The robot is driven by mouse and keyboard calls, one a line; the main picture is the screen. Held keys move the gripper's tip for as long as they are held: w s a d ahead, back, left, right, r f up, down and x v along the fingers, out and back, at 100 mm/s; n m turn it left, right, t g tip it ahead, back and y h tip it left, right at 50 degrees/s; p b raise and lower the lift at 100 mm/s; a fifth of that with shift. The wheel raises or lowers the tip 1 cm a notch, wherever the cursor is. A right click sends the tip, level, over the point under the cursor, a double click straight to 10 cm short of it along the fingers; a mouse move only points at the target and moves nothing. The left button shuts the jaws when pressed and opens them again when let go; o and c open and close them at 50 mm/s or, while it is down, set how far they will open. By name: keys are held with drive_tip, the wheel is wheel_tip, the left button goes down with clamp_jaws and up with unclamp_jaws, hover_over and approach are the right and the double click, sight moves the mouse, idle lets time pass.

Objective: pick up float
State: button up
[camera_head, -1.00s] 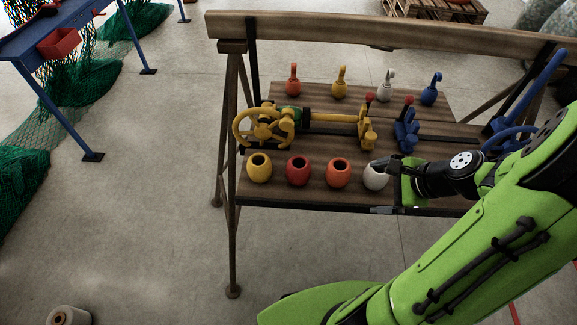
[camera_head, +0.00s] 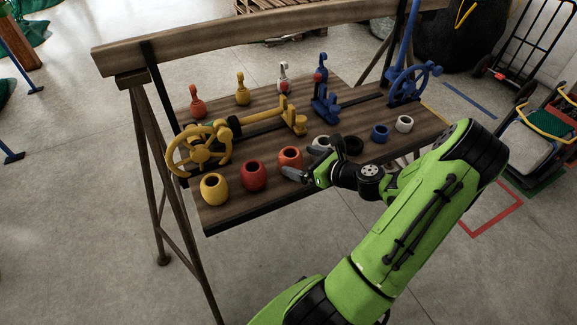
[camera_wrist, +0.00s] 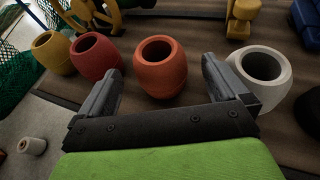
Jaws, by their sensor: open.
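Several barrel-shaped floats with round holes stand in a row along the front of a wooden bench. From the left they are a yellow float (camera_head: 214,188), a red float (camera_head: 253,175), an orange float (camera_head: 290,158), a white float (camera_head: 321,143), then black, blue and white ones. My gripper (camera_head: 306,175) is open at the front edge, close to the orange float. In the wrist view my gripper (camera_wrist: 158,88) has its jaws spread, with the orange float (camera_wrist: 160,67) ahead between them. The white float (camera_wrist: 260,75) is just outside the right finger. The jaws hold nothing.
Behind the row stand a yellow handwheel clamp (camera_head: 200,148) and a blue clamp (camera_head: 325,102). Bottle-shaped floats with eyes, such as a red one (camera_head: 197,101), line the bench's back. A wooden beam (camera_head: 230,40) runs behind. Open floor lies in front.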

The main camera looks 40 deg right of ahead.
drive_tip(key=b+x, duration=0.2)
drive_tip(key=x, duration=0.5)
drive_tip(key=shift+s, duration=0.1)
drive_tip(key=shift+s+r, duration=0.1)
drive_tip(key=shift+c, duration=0.2)
drive_tip(key=c, duration=1)
